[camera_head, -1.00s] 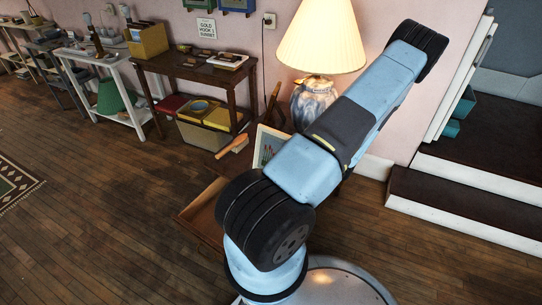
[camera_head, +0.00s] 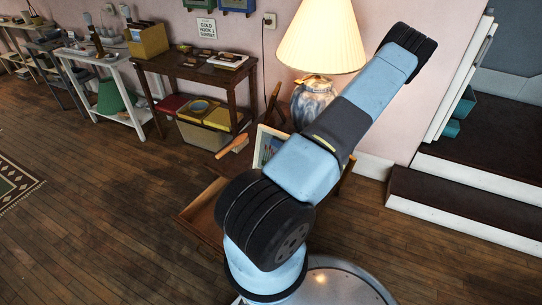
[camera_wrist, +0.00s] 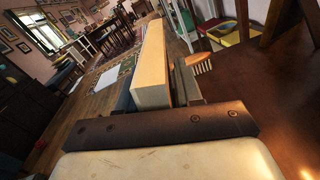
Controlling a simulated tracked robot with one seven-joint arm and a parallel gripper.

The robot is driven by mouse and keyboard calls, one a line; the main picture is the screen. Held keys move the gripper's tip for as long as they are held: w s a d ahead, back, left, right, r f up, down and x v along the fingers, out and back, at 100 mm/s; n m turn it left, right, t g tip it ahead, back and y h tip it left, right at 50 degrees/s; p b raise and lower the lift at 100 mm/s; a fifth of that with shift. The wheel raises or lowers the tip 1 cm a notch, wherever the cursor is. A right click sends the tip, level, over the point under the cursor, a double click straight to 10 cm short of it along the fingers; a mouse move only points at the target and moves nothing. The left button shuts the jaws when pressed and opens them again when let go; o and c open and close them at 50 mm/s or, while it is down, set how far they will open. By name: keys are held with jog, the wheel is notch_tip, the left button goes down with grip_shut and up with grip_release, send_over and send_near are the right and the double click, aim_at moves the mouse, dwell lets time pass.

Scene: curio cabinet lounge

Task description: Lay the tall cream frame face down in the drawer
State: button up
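In the wrist view the tall cream frame (camera_wrist: 152,75) shows edge-on as a long pale slab between the two fingers of my gripper (camera_wrist: 155,95). The fingers lie close along both its sides, and it looks gripped. In the head view a pale-edged framed picture (camera_head: 266,150) stands upright on the dark cabinet, partly behind my arm; I cannot tell for sure that it is the same frame. My gripper is hidden behind the arm there. The open wooden drawer (camera_head: 203,212) juts out to the left, below the picture; my arm hides part of it.
A lit lamp (camera_head: 313,100) with a blue-white base stands behind the picture. An orange-handled brush (camera_head: 233,144) lies at the left of the cabinet top. A dark side table (camera_head: 195,72) stands further left, and dark steps (camera_head: 465,205) are at right. The floor left of the drawer is clear.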

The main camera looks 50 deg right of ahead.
grip_shut()
dwell(1.1)
